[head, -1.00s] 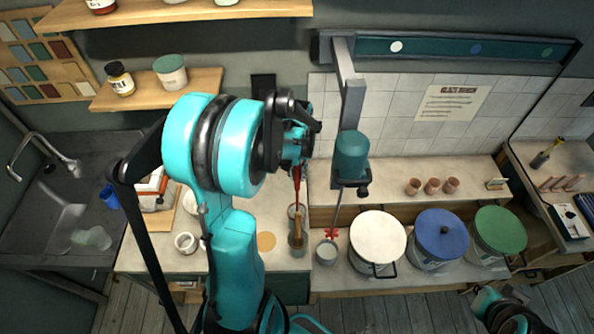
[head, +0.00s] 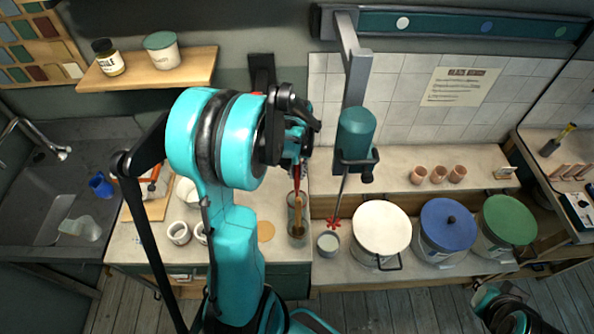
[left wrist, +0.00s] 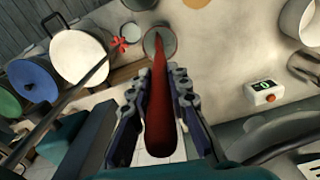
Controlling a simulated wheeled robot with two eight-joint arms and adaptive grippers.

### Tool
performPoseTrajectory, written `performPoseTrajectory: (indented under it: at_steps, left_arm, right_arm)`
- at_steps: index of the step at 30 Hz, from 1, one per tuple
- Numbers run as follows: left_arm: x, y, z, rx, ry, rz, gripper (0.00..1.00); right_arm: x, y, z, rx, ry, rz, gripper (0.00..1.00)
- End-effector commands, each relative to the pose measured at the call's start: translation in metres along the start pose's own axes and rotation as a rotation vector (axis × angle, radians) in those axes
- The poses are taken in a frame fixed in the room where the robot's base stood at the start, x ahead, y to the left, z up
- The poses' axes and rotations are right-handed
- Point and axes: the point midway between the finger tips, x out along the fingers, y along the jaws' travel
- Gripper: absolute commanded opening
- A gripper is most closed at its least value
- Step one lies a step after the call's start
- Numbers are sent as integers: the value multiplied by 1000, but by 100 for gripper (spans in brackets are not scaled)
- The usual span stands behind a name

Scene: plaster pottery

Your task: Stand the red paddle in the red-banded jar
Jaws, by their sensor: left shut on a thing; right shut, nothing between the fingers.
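My left gripper (head: 298,162) is shut on the red paddle (left wrist: 160,110). In the head view the paddle (head: 297,184) hangs roughly upright below the fingers. Its narrow end points down over a tall jar (head: 297,236) on the counter. In the left wrist view the tip overlaps the mouth of this jar (left wrist: 172,44); I cannot tell how far it is inside. A tan, wood-coloured piece (head: 298,208) shows at the jar; I cannot tell whether it belongs to the paddle. The jar's band is not clear. My right gripper (head: 510,322) is shut and empty at the lower right.
White (head: 380,228), blue (head: 447,222) and green (head: 509,218) lidded buckets stand further right. Small white pots (head: 178,233) are on the left.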

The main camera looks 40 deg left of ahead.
Motion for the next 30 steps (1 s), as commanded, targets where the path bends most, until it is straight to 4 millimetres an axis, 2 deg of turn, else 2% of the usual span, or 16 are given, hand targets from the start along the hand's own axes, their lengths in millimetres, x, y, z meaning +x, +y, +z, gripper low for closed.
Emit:
performPoseTrajectory:
  at_steps: [3, 13, 14, 16, 26, 30]
  left_arm:
    - [8, 0, 0, 0, 0, 0, 0]
    - [8, 0, 0, 0, 0, 0, 0]
    - [8, 0, 0, 0, 0, 0, 22]
    - [8, 0, 0, 0, 0, 0, 41]
    - [7, 0, 0, 0, 0, 0, 41]
    - [-7, 0, 0, 0, 0, 0, 41]
  right_arm:
    - [6, 0, 4, 0, 0, 0, 0]
    - [6, 0, 4, 0, 0, 0, 0]
    - [6, 0, 4, 0, 0, 0, 0]
    - [6, 0, 4, 0, 0, 0, 0]
    - [6, 0, 4, 0, 0, 0, 0]
    - [6, 0, 4, 0, 0, 0, 0]
